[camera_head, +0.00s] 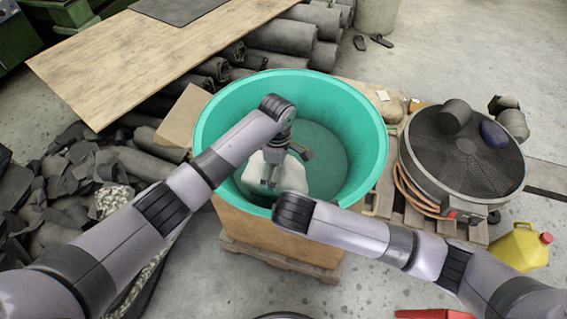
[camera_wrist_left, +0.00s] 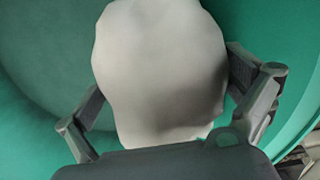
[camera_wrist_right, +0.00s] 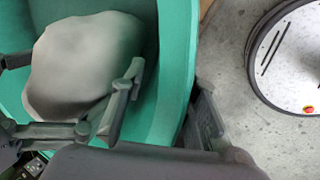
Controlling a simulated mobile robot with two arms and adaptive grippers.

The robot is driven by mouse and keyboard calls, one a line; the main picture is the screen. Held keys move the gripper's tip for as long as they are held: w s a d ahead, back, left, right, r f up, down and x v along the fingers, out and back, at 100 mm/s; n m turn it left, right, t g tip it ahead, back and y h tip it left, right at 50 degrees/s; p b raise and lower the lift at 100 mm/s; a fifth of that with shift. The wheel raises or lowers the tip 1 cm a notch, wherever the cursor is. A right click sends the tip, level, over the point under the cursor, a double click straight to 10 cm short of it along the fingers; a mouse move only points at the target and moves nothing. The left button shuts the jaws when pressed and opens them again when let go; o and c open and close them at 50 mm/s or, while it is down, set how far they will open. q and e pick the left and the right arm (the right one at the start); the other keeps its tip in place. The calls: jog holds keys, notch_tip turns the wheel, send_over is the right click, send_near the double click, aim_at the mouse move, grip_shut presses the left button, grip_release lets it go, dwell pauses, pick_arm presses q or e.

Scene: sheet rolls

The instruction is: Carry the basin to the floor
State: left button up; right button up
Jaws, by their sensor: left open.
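The basin (camera_head: 215,120) is a large round green tub standing upright on a cardboard-coloured box. A pale, lumpy bundle (camera_head: 250,175) lies inside it. My left gripper (camera_head: 285,160) reaches down into the basin. In the left wrist view (camera_wrist_left: 165,92) its fingers are spread to either side of the bundle (camera_wrist_left: 160,70). My right gripper (camera_wrist_right: 168,105) is at the basin's near rim, with one finger inside and one outside the wall (camera_wrist_right: 175,60). Whether its fingers grip the wall is unclear. My right wrist hides its fingers in the head view.
The box (camera_head: 270,240) stands on a wooden pallet (camera_head: 280,262). A round fan (camera_head: 460,150) and a yellow can (camera_head: 520,247) stand to the right. Dark sheet rolls (camera_head: 280,35) and scraps (camera_head: 70,160) fill the left and back. Grey floor is open at the upper right.

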pick_arm(q)
jog(key=shift+c, duration=0.2)
pick_arm(e)
jog(key=shift+c, duration=0.3)
pick_arm(q)
jog(key=c, duration=0.7)
pick_arm(e)
grip_shut()
pick_arm(q)
jog(key=c, duration=1)
jog(key=shift+c, duration=0.2)
pick_arm(e)
jog(key=shift+r, duration=0.1)
